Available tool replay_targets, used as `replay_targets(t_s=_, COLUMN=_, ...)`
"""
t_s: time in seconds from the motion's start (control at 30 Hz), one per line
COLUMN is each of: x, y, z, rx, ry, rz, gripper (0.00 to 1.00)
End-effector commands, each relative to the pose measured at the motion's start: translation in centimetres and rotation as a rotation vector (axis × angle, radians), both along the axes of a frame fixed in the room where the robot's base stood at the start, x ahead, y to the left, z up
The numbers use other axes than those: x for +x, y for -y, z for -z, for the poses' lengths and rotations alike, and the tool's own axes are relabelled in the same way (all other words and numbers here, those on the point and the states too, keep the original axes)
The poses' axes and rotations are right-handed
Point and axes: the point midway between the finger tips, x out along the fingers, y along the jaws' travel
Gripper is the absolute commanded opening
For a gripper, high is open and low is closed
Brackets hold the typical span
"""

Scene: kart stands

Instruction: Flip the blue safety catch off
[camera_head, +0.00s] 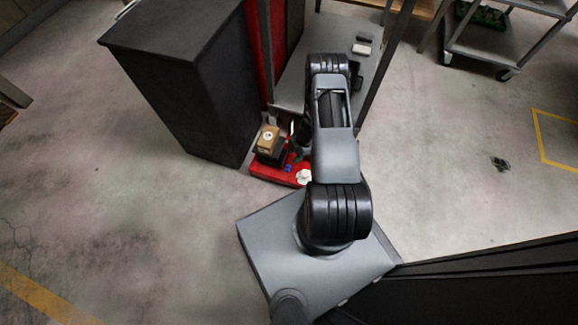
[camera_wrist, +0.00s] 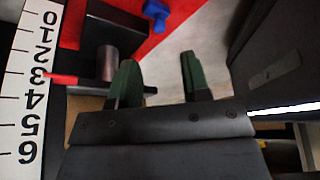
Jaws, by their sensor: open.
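The blue safety catch (camera_wrist: 156,12) shows at the top of the wrist view, over a red surface (camera_wrist: 200,12). It is a small blue spot (camera_head: 288,168) in the head view, on the red base (camera_head: 270,175) beside a white knob (camera_head: 304,176). My gripper (camera_wrist: 158,78) is open, its two green-padded fingers apart with nothing between them. The catch lies beyond the fingertips, apart from them. In the head view my gripper is dark and partly hidden by my arm, close to the red base. The catch's exact position is too small to tell.
A black block with a grey post (camera_wrist: 108,62) and a red-tipped lever (camera_wrist: 62,79) stands left of the fingers, near a numbered white scale (camera_wrist: 22,95). A dark panel (camera_wrist: 275,55) is close on the right. A tall black cabinet (camera_head: 185,75) stands left of the red base.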

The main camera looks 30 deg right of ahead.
Motion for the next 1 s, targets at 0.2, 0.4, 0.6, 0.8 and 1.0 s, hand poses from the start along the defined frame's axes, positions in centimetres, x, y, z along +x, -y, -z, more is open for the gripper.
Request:
replay_targets(t_s=0.2, x=0.1, y=-1.5, z=4.0, rx=-0.001, ry=0.0, rz=0.0, gripper=0.43)
replay_targets(t_s=0.4, x=0.1, y=-2.4, z=5.9, rx=-0.001, ry=0.001, rz=0.0, gripper=0.43)
replay_targets(t_s=0.6, x=0.1, y=-2.7, z=6.7, rx=-0.001, ry=0.001, rz=0.0, gripper=0.43)
replay_targets(t_s=0.8, x=0.2, y=-2.8, z=6.7, rx=-0.002, ry=0.001, rz=0.002, gripper=0.43)
replay_targets(t_s=1.0, x=0.2, y=-2.8, z=6.7, rx=-0.002, ry=0.001, rz=0.002, gripper=0.34)
